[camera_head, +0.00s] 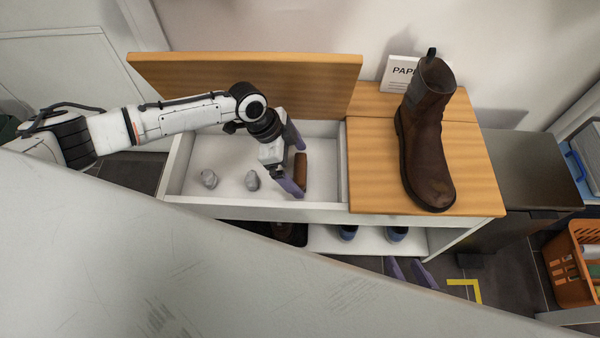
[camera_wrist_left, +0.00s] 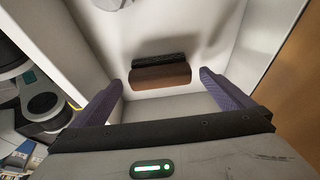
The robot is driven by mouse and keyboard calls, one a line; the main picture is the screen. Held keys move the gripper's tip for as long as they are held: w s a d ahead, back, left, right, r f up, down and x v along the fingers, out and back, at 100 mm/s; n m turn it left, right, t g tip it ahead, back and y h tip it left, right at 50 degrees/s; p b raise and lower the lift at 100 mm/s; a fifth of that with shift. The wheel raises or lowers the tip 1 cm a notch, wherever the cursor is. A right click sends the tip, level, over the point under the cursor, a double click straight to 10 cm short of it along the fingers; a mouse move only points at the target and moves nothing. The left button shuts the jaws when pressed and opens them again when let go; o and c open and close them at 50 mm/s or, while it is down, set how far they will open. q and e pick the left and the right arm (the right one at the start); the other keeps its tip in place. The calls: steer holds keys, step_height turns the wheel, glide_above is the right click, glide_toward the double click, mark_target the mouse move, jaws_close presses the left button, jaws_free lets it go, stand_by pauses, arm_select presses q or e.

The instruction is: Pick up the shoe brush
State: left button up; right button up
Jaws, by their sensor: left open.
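The shoe brush (camera_head: 301,172), with a brown wooden body, lies in the open white compartment of the bench, near its right wall. In the left wrist view the brush (camera_wrist_left: 160,78) shows a brown face and a dark strip along its far side. My left gripper (camera_head: 293,160) is open above the brush. Its two purple fingers (camera_wrist_left: 162,88) stand apart, one beyond each end of the brush, and do not appear to touch it. My right gripper (camera_head: 411,271) shows only its purple fingers, apart, low in the head view; the rest is hidden.
The raised wooden lid (camera_head: 240,80) stands behind the compartment. A brown boot (camera_head: 425,145) and a paper sign (camera_head: 398,75) stand on the closed right top. An orange basket (camera_head: 571,275) is at far right.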

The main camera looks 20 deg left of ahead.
arm_select(q)
steer(key=shift+x, duration=0.8)
steer(key=shift+d+f, duration=0.1)
steer(key=shift+f, duration=0.2)
arm_select(e)
steer(key=shift+w+a, duration=0.35)
steer(key=shift+w, duration=0.1)
arm_select(q)
steer(key=c, duration=1.2)
steer(key=shift+r, duration=0.1)
